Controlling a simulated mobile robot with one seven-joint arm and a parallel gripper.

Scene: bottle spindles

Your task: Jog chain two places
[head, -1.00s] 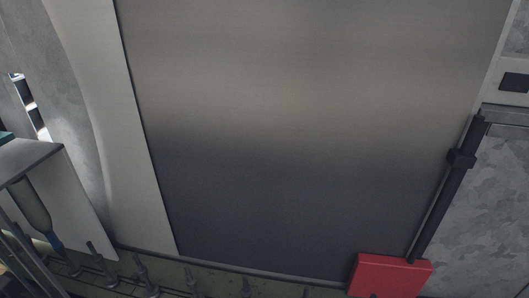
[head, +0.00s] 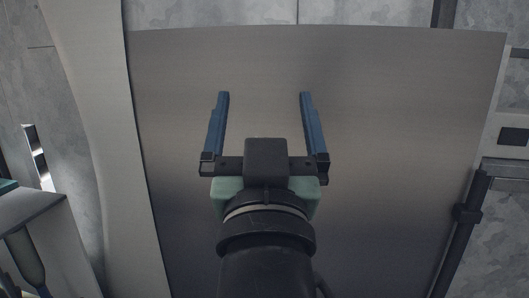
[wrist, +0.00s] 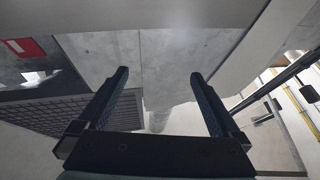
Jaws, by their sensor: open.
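My gripper (head: 264,97) is open and empty, raised in front of a large plain metal panel in the head view. Its two blue fingers stand wide apart, and they also show in the wrist view (wrist: 158,76) with nothing between them. The chain and its spindles do not show in either view now. At the lower left of the head view, a bottle-like shape (head: 25,262) hangs neck down beneath a pale ledge, well apart from my gripper.
The broad metal panel (head: 390,120) fills the middle. A dark upright bar (head: 460,225) and a small black box (head: 514,136) are at the right. The wrist view shows a dark gridded surface (wrist: 60,112), a red-and-white sign (wrist: 24,47) and yellow pipes.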

